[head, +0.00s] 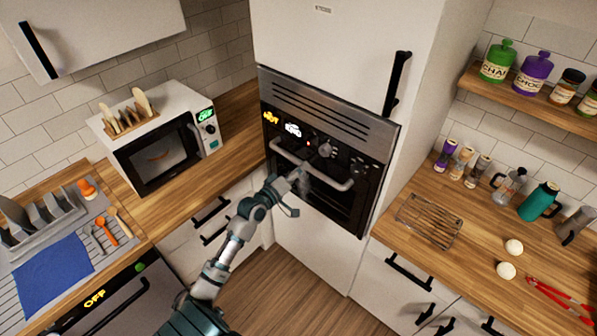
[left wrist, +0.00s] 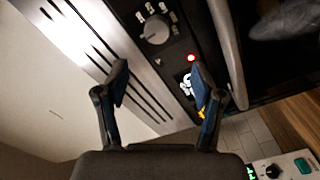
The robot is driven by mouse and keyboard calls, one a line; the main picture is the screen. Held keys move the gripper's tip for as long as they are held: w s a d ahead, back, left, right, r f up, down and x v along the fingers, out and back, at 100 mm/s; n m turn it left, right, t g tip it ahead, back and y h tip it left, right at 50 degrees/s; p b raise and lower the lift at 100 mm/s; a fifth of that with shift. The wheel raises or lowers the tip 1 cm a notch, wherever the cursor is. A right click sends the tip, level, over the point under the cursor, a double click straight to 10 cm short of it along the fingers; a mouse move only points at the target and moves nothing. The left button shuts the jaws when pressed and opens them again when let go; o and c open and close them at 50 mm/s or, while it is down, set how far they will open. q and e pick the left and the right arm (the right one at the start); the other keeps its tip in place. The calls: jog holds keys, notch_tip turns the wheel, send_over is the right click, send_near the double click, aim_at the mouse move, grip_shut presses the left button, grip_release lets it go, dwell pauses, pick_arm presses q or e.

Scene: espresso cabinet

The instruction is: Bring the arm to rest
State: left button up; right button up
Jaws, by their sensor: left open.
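My left gripper (head: 299,190) is in front of the built-in appliance (head: 322,120) in the tall white cabinet, close to its bar handle (head: 338,182). Its fingers overlap the handle in the head view; I cannot tell whether they touch it. In the left wrist view my left gripper (left wrist: 160,84) has its two fingers spread apart with nothing between them. Beyond them are the appliance's control knob (left wrist: 155,29), a red light (left wrist: 191,58) and part of the handle (left wrist: 227,50). My left arm reaches up from the bottom of the head view. My right gripper is not in view.
A microwave (head: 158,138) stands on the left counter, near a dish rack (head: 28,226) and blue cloth (head: 52,273). The right counter holds a wire rack (head: 429,220), a teal flask (head: 538,201) and red tongs (head: 560,300). Open floor (head: 290,290) lies below the cabinet.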

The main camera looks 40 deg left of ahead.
pick_arm(q)
jog(key=shift+s+a, duration=0.1)
jog(key=shift+s, duration=0.05)
dwell(0.4)
notch_tip(320, 180, down, 23)
jog(key=s+g+y+b, duration=0.1)
jog(key=s+g+b, duration=0.1)
jog(key=g, duration=0.2)
jog(key=s+d+f+m+g+b, duration=0.15)
jog(key=s+f, duration=0.45)
jog(key=f, duration=0.7)
jog(key=s+d+f+m+g+b, duration=0.1)
jog(key=s+d+f+m+g, duration=0.3)
jog(key=f, duration=0.8)
jog(key=s+d+f+m+g+b, duration=0.1)
jog(key=s+d+f+m+g, duration=0.15)
jog(key=s+f, duration=0.7)
jog(key=s+d+f+m+g+b, duration=0.1)
jog(key=s+d+f, duration=0.3)
jog(key=s+f, duration=0.6)
jog(key=s+d+f+m+g, duration=0.2)
jog(key=s+d+f, duration=0.1)
jog(key=s, duration=0.7)
jog(key=s+d+f+m+g+b, duration=0.1)
jog(key=s+d+f+m+g, duration=0.1)
jog(key=s, duration=0.8)
jog(key=shift+s+d+f, duration=0.25)
jog(key=shift+d+f, duration=0.35)
jog(key=shift+d, duration=0.15)
